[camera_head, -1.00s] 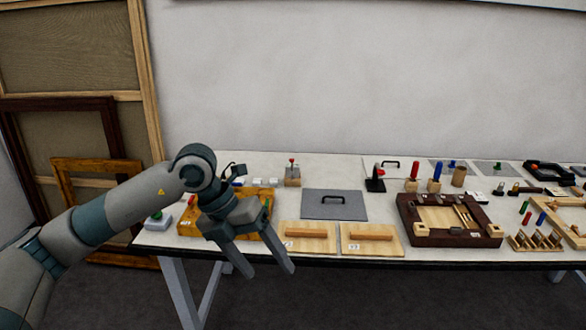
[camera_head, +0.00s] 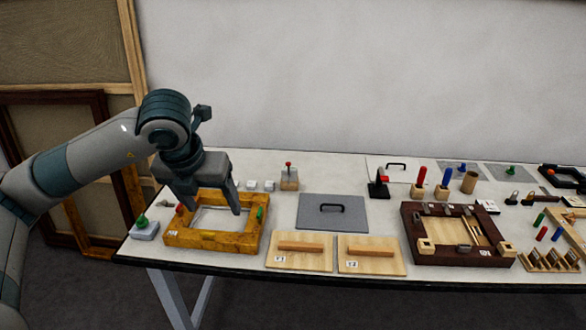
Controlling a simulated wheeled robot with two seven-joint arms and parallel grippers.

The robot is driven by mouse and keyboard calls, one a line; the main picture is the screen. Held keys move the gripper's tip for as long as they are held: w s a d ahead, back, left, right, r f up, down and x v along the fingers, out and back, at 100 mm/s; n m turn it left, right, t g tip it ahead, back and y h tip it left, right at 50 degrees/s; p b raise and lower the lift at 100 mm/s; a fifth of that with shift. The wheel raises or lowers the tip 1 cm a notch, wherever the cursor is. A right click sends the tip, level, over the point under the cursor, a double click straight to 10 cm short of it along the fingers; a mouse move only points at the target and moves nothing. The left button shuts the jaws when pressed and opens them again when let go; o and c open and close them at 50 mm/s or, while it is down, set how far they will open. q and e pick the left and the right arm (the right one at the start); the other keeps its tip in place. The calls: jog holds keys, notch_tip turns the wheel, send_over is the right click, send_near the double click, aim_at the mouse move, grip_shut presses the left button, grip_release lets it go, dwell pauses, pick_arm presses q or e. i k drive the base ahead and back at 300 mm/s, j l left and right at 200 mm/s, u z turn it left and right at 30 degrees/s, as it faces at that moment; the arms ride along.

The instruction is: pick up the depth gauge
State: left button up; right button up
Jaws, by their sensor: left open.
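I cannot tell for sure which item is the depth gauge. One candidate is a small block with a red-knobbed pin (camera_head: 289,178) at the back of the table. Another is a black stand with a red part (camera_head: 378,183) further right. My left gripper (camera_head: 214,208) is open and empty, pointing down over the gilt frame (camera_head: 212,241) at the table's left end, its fingers apart. It hides part of the frame's back side. Both candidates are to the right of it and apart from it. My right gripper is not in view.
Small white blocks (camera_head: 268,186) lie behind the gilt frame. A grey panel with a black handle (camera_head: 330,225), two wooden boards (camera_head: 300,262) and a dark frame (camera_head: 410,235) fill the middle. A green-knobbed block (camera_head: 144,231) sits at the left edge. Wooden frames lean at the far left.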

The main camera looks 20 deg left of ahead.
aim_at(292, 177)
jog(key=i, duration=1.55)
